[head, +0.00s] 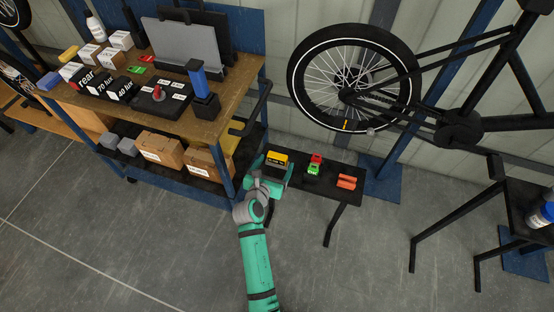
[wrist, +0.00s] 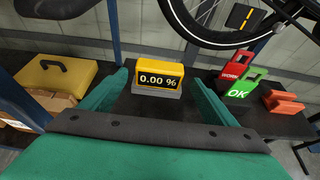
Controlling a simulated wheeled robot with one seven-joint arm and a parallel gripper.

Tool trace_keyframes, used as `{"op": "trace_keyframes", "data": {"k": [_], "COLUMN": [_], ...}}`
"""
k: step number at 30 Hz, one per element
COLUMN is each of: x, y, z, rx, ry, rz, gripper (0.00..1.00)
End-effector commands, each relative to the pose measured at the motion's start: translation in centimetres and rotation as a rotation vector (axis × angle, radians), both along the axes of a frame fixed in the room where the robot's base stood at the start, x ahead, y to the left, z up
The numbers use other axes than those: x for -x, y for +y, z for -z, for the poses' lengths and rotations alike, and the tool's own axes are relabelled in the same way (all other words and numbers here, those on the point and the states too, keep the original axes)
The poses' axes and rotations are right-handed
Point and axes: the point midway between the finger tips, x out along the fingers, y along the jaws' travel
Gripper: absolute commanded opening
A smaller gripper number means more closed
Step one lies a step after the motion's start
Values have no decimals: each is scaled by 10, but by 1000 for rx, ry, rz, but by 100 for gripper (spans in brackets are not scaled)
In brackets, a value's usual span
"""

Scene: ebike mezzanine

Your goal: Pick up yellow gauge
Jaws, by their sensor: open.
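The yellow gauge (head: 277,159) stands on a small black bench (head: 315,194), at its left end. In the wrist view the gauge (wrist: 160,77) faces me upright, with a black display reading 0.00 % and a grey base. My gripper (head: 276,173) is at the near side of the gauge. In the wrist view the green fingers of my gripper (wrist: 160,90) are spread apart, one to each side of the gauge, with visible gaps. Nothing is held. The fingers hide part of the bench.
Red and green tags (head: 314,166) and orange blocks (head: 347,182) lie to the right on the bench. A blue cart (head: 228,164) with boxes stands close on the left. A bicycle wheel (head: 352,78) hangs behind. Floor in front is mostly clear.

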Motion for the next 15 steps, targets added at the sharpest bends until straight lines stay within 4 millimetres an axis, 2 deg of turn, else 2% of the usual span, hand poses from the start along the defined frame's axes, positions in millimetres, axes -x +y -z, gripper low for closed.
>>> {"op": "trace_keyframes", "data": {"k": [6, 15], "x": [-28, -36], "y": [-7, -8], "z": [11, 15], "rx": [-1, -1], "ry": [0, -1], "rz": [1, -3], "gripper": [81, 81]}}
